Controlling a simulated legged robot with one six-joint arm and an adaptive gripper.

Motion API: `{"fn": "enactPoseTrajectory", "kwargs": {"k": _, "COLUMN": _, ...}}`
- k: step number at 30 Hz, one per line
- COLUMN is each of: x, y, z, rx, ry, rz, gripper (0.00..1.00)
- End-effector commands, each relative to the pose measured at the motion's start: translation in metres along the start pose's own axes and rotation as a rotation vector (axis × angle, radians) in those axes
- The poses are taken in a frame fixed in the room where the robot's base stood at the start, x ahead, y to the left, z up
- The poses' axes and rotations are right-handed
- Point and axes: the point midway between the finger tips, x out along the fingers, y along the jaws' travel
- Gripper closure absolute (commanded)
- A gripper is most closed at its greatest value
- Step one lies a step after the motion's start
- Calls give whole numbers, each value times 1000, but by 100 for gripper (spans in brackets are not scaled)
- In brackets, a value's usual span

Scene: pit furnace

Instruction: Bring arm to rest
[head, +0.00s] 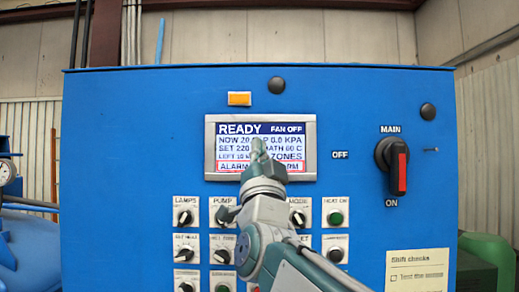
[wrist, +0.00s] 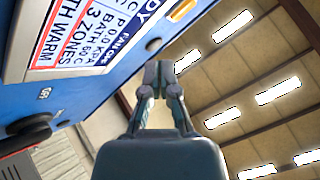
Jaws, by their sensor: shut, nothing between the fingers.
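My gripper (head: 258,146) is raised in front of the blue control panel (head: 350,90) and covers the middle of its display (head: 225,147) in the head view. In the wrist view my gripper (wrist: 158,72) points up toward the ceiling, with its fingertips together and nothing between them. The display shows at the upper left there (wrist: 90,35), apart from the fingers. It reads READY, FAN OFF. My forearm hides some of the lower knobs and labels.
The red-and-black MAIN switch (head: 397,167) is at the panel's right, its handle pointing down toward ON. Several knobs, such as the LAMPS knob (head: 185,217), and green buttons (head: 335,217) fill the lower panel. A paper note (head: 417,270) is at lower right. A blue tank (head: 25,240) stands left.

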Motion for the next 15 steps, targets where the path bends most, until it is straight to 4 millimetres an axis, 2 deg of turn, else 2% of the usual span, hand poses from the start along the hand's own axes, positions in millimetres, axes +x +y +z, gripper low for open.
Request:
{"fn": "enactPoseTrajectory", "kwargs": {"k": 9, "x": -5, "y": 5, "z": 2, "rx": -18, "ry": -40, "rz": 9, "gripper": 100}}
{"fn": "enactPoseTrajectory", "kwargs": {"k": 11, "x": -13, "y": 14, "z": 8, "rx": -47, "ry": -103, "rz": 25, "gripper": 100}}
{"fn": "enactPoseTrajectory", "kwargs": {"k": 14, "x": -39, "y": 37, "z": 23, "rx": -117, "ry": -272, "rz": 70, "gripper": 100}}
{"fn": "enactPoseTrajectory", "kwargs": {"k": 15, "x": -54, "y": 47, "z": 30, "rx": -145, "ry": -350, "rz": 93, "gripper": 100}}
